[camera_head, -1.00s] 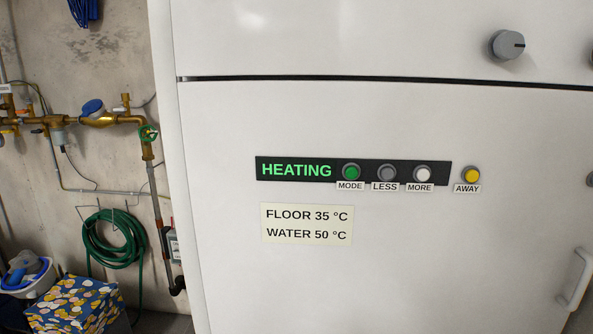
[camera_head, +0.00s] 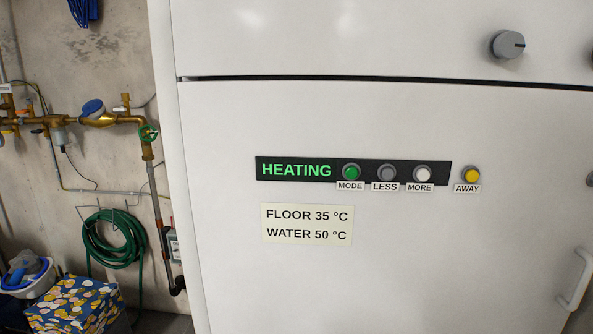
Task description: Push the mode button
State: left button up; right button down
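The green mode button (camera_head: 351,172) sits on a dark panel strip (camera_head: 402,174) on the front of a white cabinet, above a label reading MODE. The display (camera_head: 296,170) left of it reads HEATING in green letters. To its right on the strip are a grey button marked LESS (camera_head: 387,173) and a white button marked MORE (camera_head: 422,174). A yellow button marked AWAY (camera_head: 471,175) is set apart, right of the strip. Neither of my grippers shows in the head view.
A sign (camera_head: 307,224) below the strip reads FLOOR 35 °C, WATER 50 °C. A grey knob (camera_head: 507,45) is at upper right, and a handle (camera_head: 577,280) at lower right. Brass pipes, a green hose (camera_head: 115,240) and a patterned box (camera_head: 70,305) are left of the cabinet.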

aim_at(351, 172)
jog(key=k, duration=1.3)
jog(key=u, duration=0.65)
jog(key=i, duration=1.35)
jog(key=z, duration=0.2)
